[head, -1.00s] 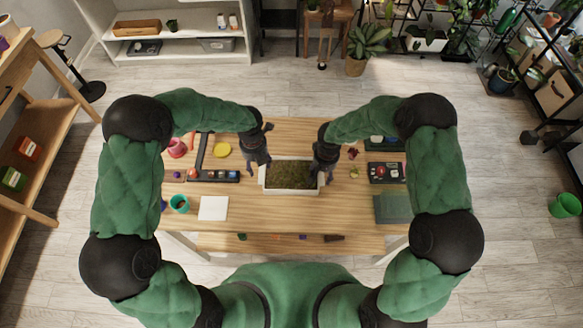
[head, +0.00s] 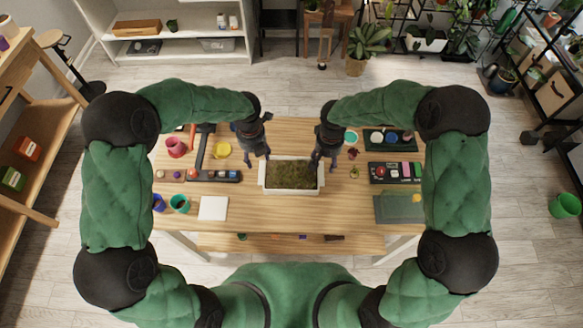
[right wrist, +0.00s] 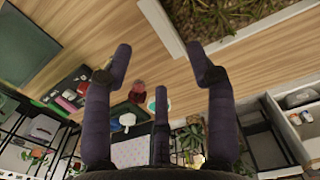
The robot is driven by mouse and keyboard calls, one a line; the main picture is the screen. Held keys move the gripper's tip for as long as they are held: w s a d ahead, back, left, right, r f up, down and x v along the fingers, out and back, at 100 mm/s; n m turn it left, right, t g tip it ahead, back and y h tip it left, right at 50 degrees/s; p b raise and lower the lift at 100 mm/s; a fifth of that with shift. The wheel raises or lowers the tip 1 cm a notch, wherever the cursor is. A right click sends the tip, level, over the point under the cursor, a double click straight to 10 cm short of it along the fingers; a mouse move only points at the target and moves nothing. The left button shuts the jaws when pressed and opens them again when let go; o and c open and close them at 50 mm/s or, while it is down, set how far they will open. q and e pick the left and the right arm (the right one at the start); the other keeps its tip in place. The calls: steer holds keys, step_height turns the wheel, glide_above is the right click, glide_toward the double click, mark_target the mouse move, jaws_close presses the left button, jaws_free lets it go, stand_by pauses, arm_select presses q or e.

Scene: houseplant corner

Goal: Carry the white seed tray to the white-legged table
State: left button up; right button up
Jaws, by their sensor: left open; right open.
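The white seed tray (head: 291,190), filled with dark green-brown growth, sits on the wooden table (head: 290,215) in the head view. Its pale rim and part of its contents show at the top of the right wrist view (right wrist: 215,48). My left gripper (head: 257,158) is open near the tray's far left corner. My right gripper (head: 318,160) is open at the tray's far right corner; its spread fingers (right wrist: 160,75) hold nothing in the right wrist view. I cannot tell whether either gripper touches the tray. The table's light legs (head: 186,245) show below its front edge.
Left of the tray are a dark organizer (head: 213,175), a white sheet (head: 213,208), a teal cup (head: 179,204) and a yellow disc (head: 221,149). To the right are dark trays (head: 395,172) and a green mat (head: 398,209). The tabletop in front of the tray is clear.

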steer(key=shift+r, duration=1.55)
steer(key=shift+s+f, duration=0.1)
